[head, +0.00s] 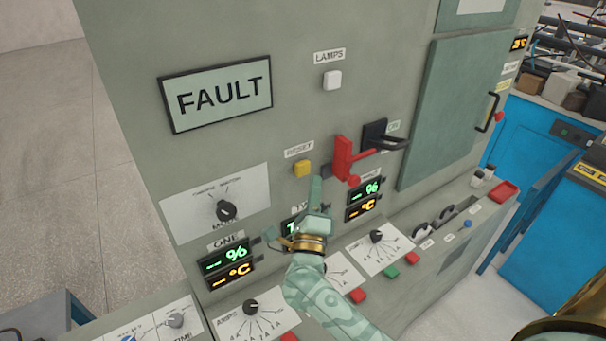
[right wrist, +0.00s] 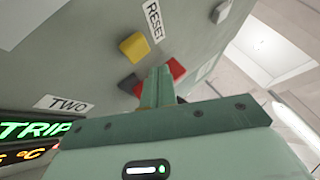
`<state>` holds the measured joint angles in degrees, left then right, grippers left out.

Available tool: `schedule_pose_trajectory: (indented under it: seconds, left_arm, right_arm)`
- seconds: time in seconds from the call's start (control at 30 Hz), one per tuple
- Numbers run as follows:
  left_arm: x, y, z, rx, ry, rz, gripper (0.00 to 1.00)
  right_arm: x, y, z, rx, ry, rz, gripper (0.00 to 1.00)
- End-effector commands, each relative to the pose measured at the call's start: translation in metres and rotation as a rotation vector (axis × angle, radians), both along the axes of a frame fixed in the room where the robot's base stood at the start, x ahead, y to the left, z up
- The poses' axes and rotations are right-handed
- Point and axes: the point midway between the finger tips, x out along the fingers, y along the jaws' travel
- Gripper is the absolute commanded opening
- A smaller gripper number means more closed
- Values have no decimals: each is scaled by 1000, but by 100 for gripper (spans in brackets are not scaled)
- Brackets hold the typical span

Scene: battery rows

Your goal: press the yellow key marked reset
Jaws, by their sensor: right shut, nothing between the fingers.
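The yellow key (head: 303,169) sits on the grey-green cabinet front under a label reading RESET (head: 299,150). In the right wrist view the yellow key (right wrist: 134,46) shows beside its RESET label (right wrist: 153,21). My right gripper (head: 316,183) is shut and empty, with its tips a little below and right of the key in the head view. In the right wrist view the shut fingers (right wrist: 158,85) point up the panel, apart from the key. My left gripper is not in view.
A red lever (head: 343,158) stands out from the panel just right of the key. A FAULT sign (head: 217,95) and a white key (head: 332,80) under LAMPS are above. Below is a sloped desk with knobs (head: 377,237) and red and green buttons. A cabinet door (head: 450,105) is at right.

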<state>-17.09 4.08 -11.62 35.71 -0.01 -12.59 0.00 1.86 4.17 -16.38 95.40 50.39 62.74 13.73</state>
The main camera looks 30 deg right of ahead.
Motion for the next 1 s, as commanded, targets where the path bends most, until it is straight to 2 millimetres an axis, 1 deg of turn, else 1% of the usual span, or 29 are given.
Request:
schedule_pose_trajectory:
  seconds: [0.1, 0.27, 1.0]
  left_arm:
    - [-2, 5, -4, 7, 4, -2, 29]
    - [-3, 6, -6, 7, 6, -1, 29]
    - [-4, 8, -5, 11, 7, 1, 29]
  right_arm:
    - [10, 1, -1, 1, -1, -1, 0]
    - [17, 1, 0, 1, -1, 0, 0]
    - [17, 1, 1, 1, -1, 0, 0]
